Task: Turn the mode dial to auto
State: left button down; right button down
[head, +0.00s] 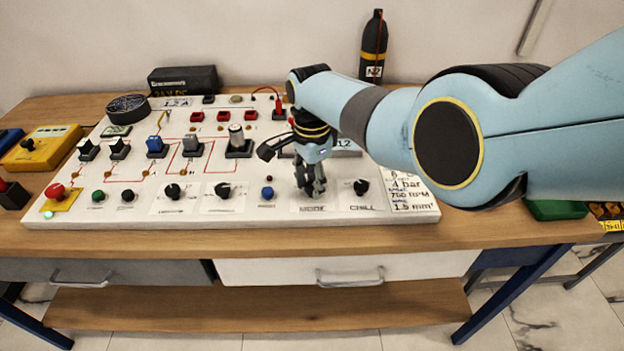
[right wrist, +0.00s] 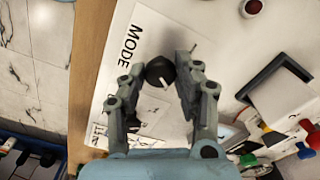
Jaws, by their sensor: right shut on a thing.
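The mode dial (right wrist: 158,70) is a round black knob with a white pointer line, on a white plate marked MODE in the right wrist view. The pointer line slants toward the wrist and slightly right in that view. My right gripper (right wrist: 161,72) is shut on the dial, with one finger on each side. In the head view my right gripper (head: 312,188) reaches down to the front of the panel (head: 420,215) at the MODE plate (head: 318,209) and hides most of the dial. I cannot read the position marks around it. My left gripper is out of view.
The chill dial (head: 361,187) is close on the right of the mode dial, and a blue button (head: 267,193) is on its left. Toggle switches and a grey-topped lever (head: 237,138) stand farther back. A dark bottle (head: 374,45) stands behind the panel.

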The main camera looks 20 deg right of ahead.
aim_at(312, 185)
jog(key=shift+w+r+m, duration=0.1)
jog(key=shift+m, duration=1.5)
jog(key=c, duration=0.9)
grip_release()
jog(key=shift+c, duration=0.2)
notch_tip(312, 185, up, 12)
